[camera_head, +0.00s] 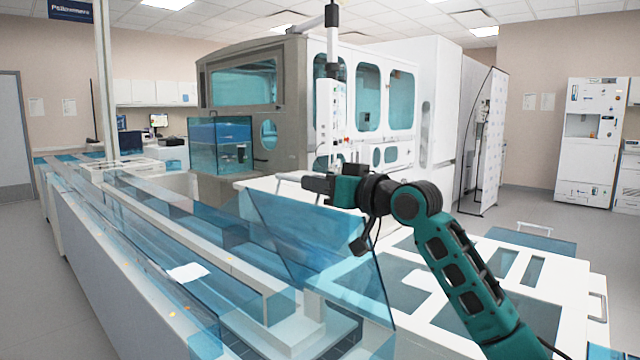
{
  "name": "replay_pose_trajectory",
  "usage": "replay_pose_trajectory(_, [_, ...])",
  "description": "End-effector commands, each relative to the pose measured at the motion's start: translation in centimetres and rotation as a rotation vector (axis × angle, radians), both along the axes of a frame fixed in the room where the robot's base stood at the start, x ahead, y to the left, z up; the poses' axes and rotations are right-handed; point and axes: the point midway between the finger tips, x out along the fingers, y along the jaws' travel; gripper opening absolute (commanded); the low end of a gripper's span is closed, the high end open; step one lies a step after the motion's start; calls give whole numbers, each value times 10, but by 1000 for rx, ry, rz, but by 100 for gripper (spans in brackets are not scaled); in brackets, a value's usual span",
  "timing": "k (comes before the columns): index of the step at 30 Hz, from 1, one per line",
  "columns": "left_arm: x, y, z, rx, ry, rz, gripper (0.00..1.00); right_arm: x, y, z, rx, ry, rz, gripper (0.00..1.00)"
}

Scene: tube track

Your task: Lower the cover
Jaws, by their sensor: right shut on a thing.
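The cover (310,232) is a clear blue panel in the middle of the head camera view. It stands tilted up over the near end of the long tube track (185,222). My right gripper (302,181) is at the raised upper edge of the cover and is shut on it. The exact grip point is small and partly hidden by the gripper itself. Under the cover, the open end of the track shows a white block (300,335) and dark blue channels. My left gripper is not in view.
More clear blue panels lie along the track to the left, with a white slip (188,272) on it. A large grey and white analyser (290,100) stands behind. A white unit with glass panels (500,275) lies at right under my arm. Floor is open at far right.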

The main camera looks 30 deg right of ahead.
Motion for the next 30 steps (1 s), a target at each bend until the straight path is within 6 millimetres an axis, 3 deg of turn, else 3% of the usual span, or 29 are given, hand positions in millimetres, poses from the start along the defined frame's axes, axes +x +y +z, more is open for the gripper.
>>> replay_pose_trajectory(1, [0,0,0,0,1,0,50,0,0,0,-1,2,1,0])
replay_pose_trajectory(2, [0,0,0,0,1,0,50,0,0,0,-1,2,1,14])
replay_pose_trajectory(9, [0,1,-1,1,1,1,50,0,0,0,1,1,0,37])
replay_pose_trajectory(20, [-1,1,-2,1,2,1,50,-7,-3,-1,1,1,-1,38])
replay_pose_trajectory(30, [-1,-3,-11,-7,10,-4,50,-68,-20,-3,-3,3,-2,38])
